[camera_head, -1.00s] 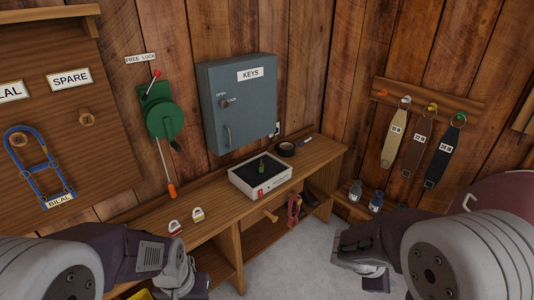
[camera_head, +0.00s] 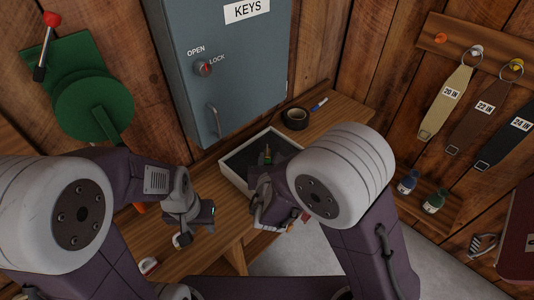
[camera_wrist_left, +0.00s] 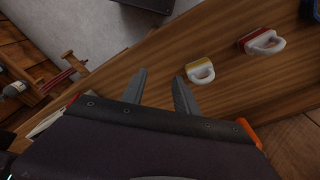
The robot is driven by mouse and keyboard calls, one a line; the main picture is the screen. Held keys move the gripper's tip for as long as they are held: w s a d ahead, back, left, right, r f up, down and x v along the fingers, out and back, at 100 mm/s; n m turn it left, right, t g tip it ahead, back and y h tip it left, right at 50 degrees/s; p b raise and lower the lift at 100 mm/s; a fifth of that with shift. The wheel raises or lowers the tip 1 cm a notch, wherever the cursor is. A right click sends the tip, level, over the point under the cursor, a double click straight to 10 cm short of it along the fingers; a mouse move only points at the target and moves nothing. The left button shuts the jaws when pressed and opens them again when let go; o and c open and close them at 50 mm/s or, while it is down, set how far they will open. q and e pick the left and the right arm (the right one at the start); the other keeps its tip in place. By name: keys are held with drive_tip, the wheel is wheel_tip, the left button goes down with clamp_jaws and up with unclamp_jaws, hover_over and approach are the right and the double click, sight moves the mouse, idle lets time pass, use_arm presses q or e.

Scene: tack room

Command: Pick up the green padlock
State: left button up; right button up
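The small green padlock (camera_head: 267,159) stands on the dark top of a white box (camera_head: 229,175) on the bench, partly hidden by my right gripper. My right gripper (camera_head: 268,178) is at the box, just in front of the padlock. Its fingertips are mostly hidden by my own arm, so I cannot tell its opening or any contact. My left gripper (camera_head: 192,219) hangs over the bench left of the box. In the left wrist view its two fingers (camera_wrist_left: 160,90) are apart with nothing between them.
A yellow-and-white padlock (camera_wrist_left: 201,71) and a red-and-white padlock (camera_wrist_left: 262,42) lie on the bench near my left gripper. The grey key cabinet (camera_head: 228,75) hangs above.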

sight(269, 153)
drive_tip(key=x, duration=0.4)
drive_tip(key=shift+w+a+f, duration=0.1)
drive_tip(key=shift+w, duration=0.1)
drive_tip(key=x, duration=0.5)
drive_tip(key=shift+a+f, duration=0.2)
drive_tip(key=shift+a, duration=0.1)
drive_tip(key=shift+s+r, duration=0.1)
drive_tip(key=shift+s, duration=0.05)
drive_tip(key=shift+c, duration=1.2)
clamp_jaws()
